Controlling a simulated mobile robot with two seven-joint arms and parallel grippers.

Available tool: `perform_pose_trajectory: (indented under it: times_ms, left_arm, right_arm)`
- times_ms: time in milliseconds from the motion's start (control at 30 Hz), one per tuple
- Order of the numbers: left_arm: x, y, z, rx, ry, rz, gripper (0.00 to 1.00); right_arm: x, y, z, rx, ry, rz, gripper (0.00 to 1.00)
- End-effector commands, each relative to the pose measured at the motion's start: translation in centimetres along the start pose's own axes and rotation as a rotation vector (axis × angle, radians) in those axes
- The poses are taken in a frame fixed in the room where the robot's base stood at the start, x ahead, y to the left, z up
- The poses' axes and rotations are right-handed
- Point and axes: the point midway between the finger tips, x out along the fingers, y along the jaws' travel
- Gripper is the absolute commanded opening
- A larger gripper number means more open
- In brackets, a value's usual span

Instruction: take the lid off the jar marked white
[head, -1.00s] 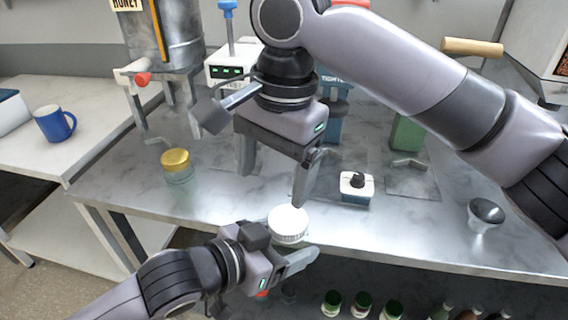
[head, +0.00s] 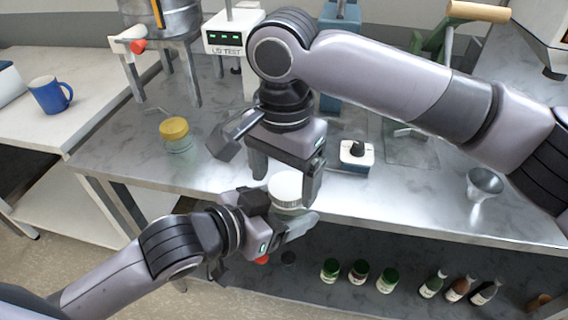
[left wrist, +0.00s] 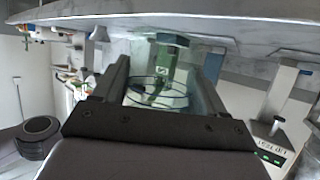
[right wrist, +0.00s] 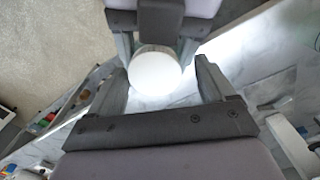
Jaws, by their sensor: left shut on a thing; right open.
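The jar's white lid (head: 286,186) shows near the front edge of the metal table in the head view, and as a round white disc (right wrist: 155,70) in the right wrist view. My left gripper (head: 296,222) is shut on the jar from the front left, below the lid. The clear jar body (left wrist: 160,88) shows between its fingers in the left wrist view. My right gripper (head: 285,172) is open above the jar, pointing down. Its fingers (right wrist: 160,90) stand on either side of the lid, with a gap. Any marking on the jar is not readable.
A jar with a yellow lid (head: 175,134) stands to the left on the table. A small white box with a black knob (head: 357,154) and a metal funnel cup (head: 484,184) are to the right. Bottles and green-capped jars (head: 359,271) sit on the lower shelf.

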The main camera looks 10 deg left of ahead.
Motion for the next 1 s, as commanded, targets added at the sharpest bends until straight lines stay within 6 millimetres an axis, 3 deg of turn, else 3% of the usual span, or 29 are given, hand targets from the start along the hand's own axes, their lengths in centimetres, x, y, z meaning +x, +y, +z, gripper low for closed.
perform_pose_trajectory:
  times_ms: [167, 333, 533, 800, 1000]
  left_arm:
    - [-0.02, 0.0, -0.08, 0.0, 0.002, 0.0, 0.0]
    - [-0.02, 0.1, -0.08, 0.001, 0.003, 0.003, 0.0]
    - [-0.03, 0.33, -0.1, 0.0, 0.004, 0.009, 0.0]
    - [-0.04, 0.51, -0.15, 0.0, 0.006, 0.014, 0.0]
    - [-0.05, 0.57, -0.2, -0.001, 0.007, 0.016, 0.0]
  right_arm:
    - [0.0, 0.0, -0.01, 0.0, 0.0, 0.0, 0.79]
    - [-0.03, -0.07, 0.03, -0.001, -0.001, -0.003, 0.25]
    - [-0.08, -0.18, 0.14, -0.039, -0.002, -0.009, 0.25]
    - [-0.18, -0.17, 0.26, -0.278, 0.001, -0.012, 0.25]
    - [-0.22, -0.2, 0.31, -0.304, 0.001, -0.013, 0.25]
